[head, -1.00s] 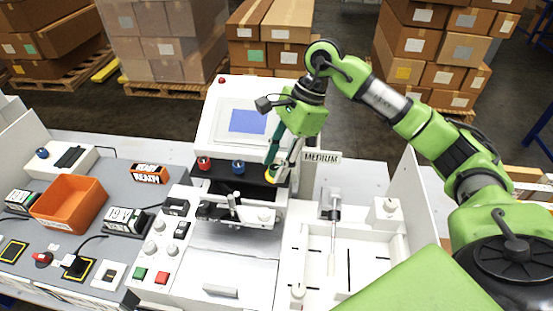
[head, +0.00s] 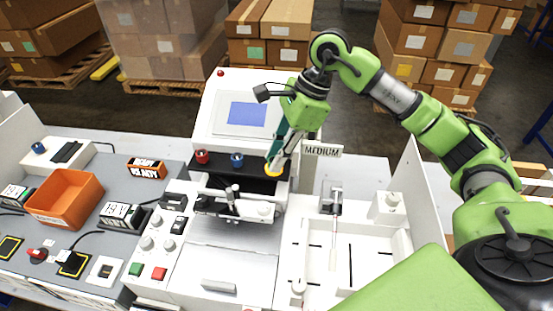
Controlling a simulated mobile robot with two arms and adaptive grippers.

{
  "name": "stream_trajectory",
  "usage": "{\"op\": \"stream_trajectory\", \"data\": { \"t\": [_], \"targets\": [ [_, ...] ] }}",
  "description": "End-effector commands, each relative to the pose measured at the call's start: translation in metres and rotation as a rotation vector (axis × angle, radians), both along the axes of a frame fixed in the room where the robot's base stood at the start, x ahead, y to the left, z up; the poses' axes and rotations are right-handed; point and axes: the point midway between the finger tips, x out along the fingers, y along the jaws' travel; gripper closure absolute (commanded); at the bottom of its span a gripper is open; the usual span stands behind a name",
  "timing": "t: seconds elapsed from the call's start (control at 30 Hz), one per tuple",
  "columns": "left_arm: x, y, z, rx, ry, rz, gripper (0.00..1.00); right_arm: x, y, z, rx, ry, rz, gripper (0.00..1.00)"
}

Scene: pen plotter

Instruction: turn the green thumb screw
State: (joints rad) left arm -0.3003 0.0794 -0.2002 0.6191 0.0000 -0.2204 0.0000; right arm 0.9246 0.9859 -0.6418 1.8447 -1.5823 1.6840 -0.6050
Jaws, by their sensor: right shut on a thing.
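My right gripper (head: 279,164) points down at the right end of the dark strip on the white plotter (head: 217,133). Its fingers are close together, shut on a small yellow-collared part (head: 273,171). The fingers cover most of this part. No green thumb screw can be made out; whether anything green sits between the fingers is hidden. In the same row stand a red-topped part (head: 202,157) and a blue-topped part (head: 237,160), both apart from the gripper. My left gripper is out of view.
A white carriage with a lever (head: 236,205) lies just in front of the strip. A MEDIUM sign (head: 322,150) stands close to the right of the fingers. A white tray (head: 373,240) is at right front. An orange bin (head: 66,199) sits at left.

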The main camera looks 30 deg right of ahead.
Motion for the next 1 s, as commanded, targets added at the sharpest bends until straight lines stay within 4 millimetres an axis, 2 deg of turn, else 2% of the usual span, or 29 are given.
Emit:
{"op": "stream_trajectory", "data": {
  "t": [0.03, 0.3, 1.0],
  "targets": [
    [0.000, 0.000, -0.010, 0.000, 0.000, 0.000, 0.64, 0.000, 0.000, -0.004, 0.000, -0.006, -0.038, 1.00],
    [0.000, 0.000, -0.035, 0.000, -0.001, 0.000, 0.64, -0.001, 0.001, -0.003, 0.001, -0.008, -0.290, 1.00],
    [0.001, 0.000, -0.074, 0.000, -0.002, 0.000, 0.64, -0.003, 0.005, 0.000, 0.002, -0.008, -0.948, 1.00]
  ]
}}
